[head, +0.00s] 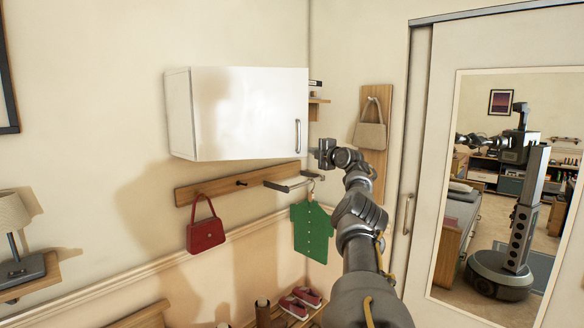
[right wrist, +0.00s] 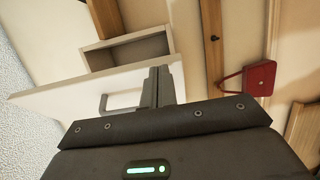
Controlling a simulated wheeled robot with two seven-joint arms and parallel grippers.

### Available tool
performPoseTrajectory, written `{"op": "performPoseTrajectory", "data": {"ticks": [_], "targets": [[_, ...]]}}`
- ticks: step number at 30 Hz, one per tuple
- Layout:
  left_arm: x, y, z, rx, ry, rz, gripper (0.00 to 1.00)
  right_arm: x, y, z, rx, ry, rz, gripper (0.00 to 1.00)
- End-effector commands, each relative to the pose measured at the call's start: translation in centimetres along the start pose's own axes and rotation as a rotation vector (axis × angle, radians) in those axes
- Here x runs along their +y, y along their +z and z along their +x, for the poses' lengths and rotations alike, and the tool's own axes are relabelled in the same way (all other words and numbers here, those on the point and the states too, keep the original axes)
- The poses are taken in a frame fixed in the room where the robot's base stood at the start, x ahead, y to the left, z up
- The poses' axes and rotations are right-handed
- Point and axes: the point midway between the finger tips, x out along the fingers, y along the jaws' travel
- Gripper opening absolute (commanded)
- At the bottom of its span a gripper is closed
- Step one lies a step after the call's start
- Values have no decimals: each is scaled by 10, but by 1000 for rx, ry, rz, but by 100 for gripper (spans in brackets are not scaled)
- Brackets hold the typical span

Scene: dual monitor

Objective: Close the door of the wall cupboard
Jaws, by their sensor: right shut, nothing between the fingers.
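The white wall cupboard (head: 179,115) hangs on the left wall in the head view. Its white door (head: 245,112) faces me there, with a metal bar handle (head: 298,136) near its right edge. In the right wrist view the door (right wrist: 62,98) stands open, away from the grey-framed cupboard opening (right wrist: 125,52). My right gripper (head: 318,152) is just right of the door's lower right corner, with its fingers shut and empty. Its fingers (right wrist: 158,86) overlap the door panel in the wrist view; I cannot tell whether they touch. My left gripper is not in view.
Below the cupboard are a hook rail (head: 225,185), a red bag (head: 205,232) and a green shirt (head: 311,230) on a hanger. A beige bag (head: 371,128) hangs behind my right arm. A mirrored door (head: 500,200) at right reflects me.

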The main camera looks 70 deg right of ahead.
Motion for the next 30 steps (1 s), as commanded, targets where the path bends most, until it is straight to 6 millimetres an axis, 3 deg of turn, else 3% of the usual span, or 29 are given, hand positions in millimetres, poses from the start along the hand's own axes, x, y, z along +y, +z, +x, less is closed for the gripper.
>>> {"op": "performPoseTrajectory", "data": {"ticks": [6, 13, 15, 24, 30], "targets": [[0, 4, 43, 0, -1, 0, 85, -11, -1, -16, -9, 0, -8, 0], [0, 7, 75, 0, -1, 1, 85, -9, -11, -34, -8, 1, -4, 0], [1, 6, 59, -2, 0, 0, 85, 2, 4, -43, -10, -2, 3, 0], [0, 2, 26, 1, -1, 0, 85, 6, 52, -75, -8, -1, 5, 0], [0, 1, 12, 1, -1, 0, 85, 2, 69, -85, -7, -1, 2, 0]]}}
